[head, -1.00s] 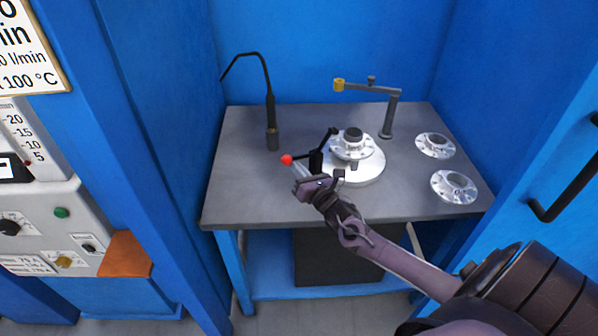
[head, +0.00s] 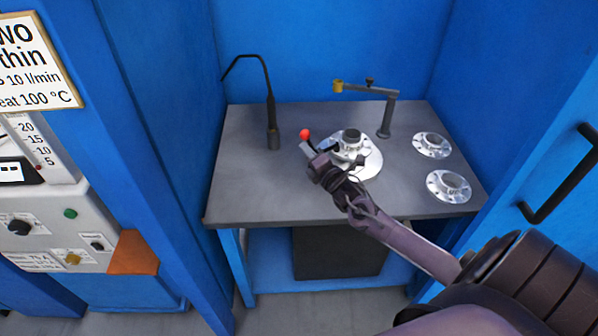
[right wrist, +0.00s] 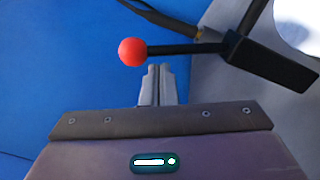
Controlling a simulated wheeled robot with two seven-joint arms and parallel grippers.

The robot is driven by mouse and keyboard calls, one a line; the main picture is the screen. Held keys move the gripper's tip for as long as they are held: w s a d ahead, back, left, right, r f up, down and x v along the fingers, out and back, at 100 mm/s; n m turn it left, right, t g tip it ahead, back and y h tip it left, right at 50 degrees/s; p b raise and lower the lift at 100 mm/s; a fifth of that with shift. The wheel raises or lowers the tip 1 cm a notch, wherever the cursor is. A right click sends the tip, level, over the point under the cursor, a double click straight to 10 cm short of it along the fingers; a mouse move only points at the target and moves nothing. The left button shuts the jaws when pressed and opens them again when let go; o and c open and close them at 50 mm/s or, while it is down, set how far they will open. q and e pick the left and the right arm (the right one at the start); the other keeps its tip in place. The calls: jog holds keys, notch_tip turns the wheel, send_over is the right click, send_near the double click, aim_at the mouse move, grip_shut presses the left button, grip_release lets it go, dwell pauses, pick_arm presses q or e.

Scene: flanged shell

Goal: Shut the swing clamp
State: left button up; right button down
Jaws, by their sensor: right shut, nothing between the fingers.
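The swing clamp shows as a black lever with a red ball (head: 305,133) at its end, beside the round silver fixture (head: 369,166) on the table. In the right wrist view the red ball (right wrist: 132,52) sits just beyond and left of my fingertips, and the black lever (right wrist: 185,49) runs right to a black block (right wrist: 272,63). My right gripper (head: 306,148) is shut and empty, close to the ball and lever; whether it touches them I cannot tell. My gripper and forearm hide much of the clamp in the head view. A flanged shell (head: 350,144) sits on the fixture. My left gripper is not in view.
Two silver flanges (head: 431,145) (head: 449,186) lie on the right of the grey table (head: 250,190). A black gooseneck torch (head: 272,115) stands at the back left, and a post with a side arm (head: 386,115) at the back. Blue walls enclose the table; its front left is clear.

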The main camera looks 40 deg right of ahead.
jog(key=shift+d+r, duration=0.25)
jog(key=shift+d, duration=0.1)
jog(key=shift+w+d+r, duration=0.1)
jog(key=shift+d+r, duration=0.1)
jog(key=shift+r, duration=0.05)
dwell(0.3)
jog(key=shift+f, duration=0.1)
